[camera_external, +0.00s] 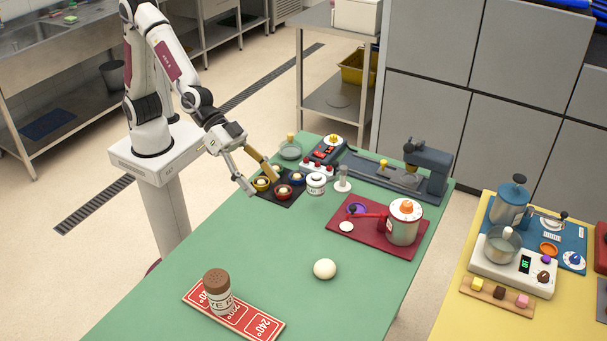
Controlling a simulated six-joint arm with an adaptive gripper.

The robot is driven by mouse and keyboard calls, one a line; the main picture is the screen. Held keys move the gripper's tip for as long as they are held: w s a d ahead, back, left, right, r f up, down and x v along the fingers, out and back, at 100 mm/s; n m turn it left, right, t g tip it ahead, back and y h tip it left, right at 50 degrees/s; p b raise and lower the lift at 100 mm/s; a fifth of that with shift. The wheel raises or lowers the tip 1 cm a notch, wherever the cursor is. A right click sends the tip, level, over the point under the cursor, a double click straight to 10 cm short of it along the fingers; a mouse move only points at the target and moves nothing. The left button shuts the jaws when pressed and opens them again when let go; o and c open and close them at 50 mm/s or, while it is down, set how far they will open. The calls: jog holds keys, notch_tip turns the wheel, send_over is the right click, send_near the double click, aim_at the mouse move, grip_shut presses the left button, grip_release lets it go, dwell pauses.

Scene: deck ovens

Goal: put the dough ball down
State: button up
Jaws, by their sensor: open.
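A round, cream-white dough ball (324,269) rests on the green table, right of the yeast shaker and apart from everything around it. My gripper (262,182) is open, its two fingers spread and pointing down at the left edge of the table. It is well up and left of this ball in the picture. The fingers are by a dark tray (289,203) with small coloured bowls, among them a red bowl (284,196). Small pale lumps sit in some bowls. The fingers partly cover the tray, and I cannot tell whether they touch it.
A brown-capped shaker (217,291) stands on a red temperature board (261,327). A lidded pot (403,224) stands on a dark red mat (372,246). A white jar (316,184) and a dark press (428,168) are farther back. The table's middle is mostly clear.

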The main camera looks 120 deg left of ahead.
jog(key=s+a+r+m+g, duration=0.1)
jog(key=s+a+r, duration=0.3)
jog(key=s, duration=0.5)
jog(key=s+a+g, duration=0.1)
jog(key=s+a, duration=0.3)
jog(key=s, duration=0.6)
jog(key=s+a+g+y, duration=0.1)
jog(key=s+a, duration=0.3)
jog(key=s, duration=0.6)
jog(key=s+a+f+g+y, duration=0.1)
jog(key=s+a, duration=0.3)
jog(key=s, duration=0.6)
jog(key=shift+s+g, duration=0.15)
jog(key=shift+g, duration=0.55)
jog(key=shift+a+f, duration=0.1)
